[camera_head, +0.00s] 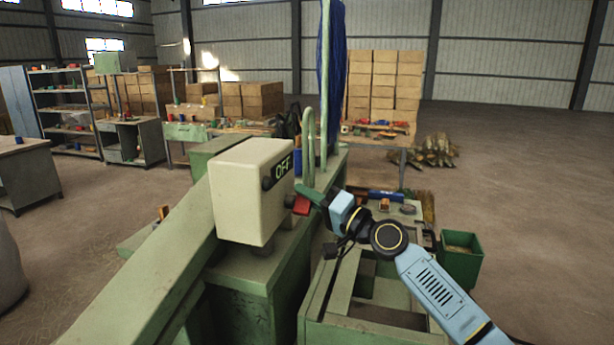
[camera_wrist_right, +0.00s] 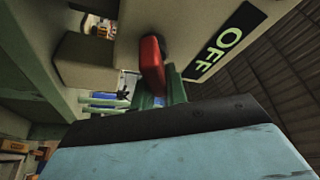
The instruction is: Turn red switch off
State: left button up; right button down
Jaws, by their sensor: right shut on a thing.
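The red switch (camera_head: 301,206) sticks out from the right side of a cream box (camera_head: 240,195) marked OFF. It also shows in the wrist view (camera_wrist_right: 152,62), hanging down from the box next to the OFF label (camera_wrist_right: 226,40). My right gripper (camera_head: 313,195) reaches it from the right and is shut on the switch. The fingertips are small in the head view and mostly hidden behind the gripper body in the wrist view, so the exact contact is unclear. My left gripper is not in view.
The box stands on a green machine with a long sloping beam (camera_head: 145,268) at left. A green frame (camera_head: 372,318) lies below my right arm, with a green bin (camera_head: 461,262) beside it. Cardboard boxes (camera_head: 383,85) are stacked behind. The floor at right is open.

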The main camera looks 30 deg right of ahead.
jog(key=shift+r+m+p, duration=0.15)
jog(key=shift+m+p, duration=0.2)
jog(key=shift+m, duration=0.25)
jog(key=shift+d+f+m+h+p, duration=0.1)
jog(key=shift+f+m+h+p, duration=0.2)
jog(key=shift+m+h, duration=0.45)
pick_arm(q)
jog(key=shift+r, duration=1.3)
pick_arm(e)
jog(key=shift+w+f+m+g+h, duration=0.15)
jog(key=shift+m+g, duration=0.3)
jog(key=shift+m, duration=0.7)
jog(key=shift+s+f+m+g+h, duration=0.1)
jog(key=shift+f+m+g, duration=0.25)
jog(key=shift+m, duration=0.75)
jog(key=c, duration=1.4)
grip_release()
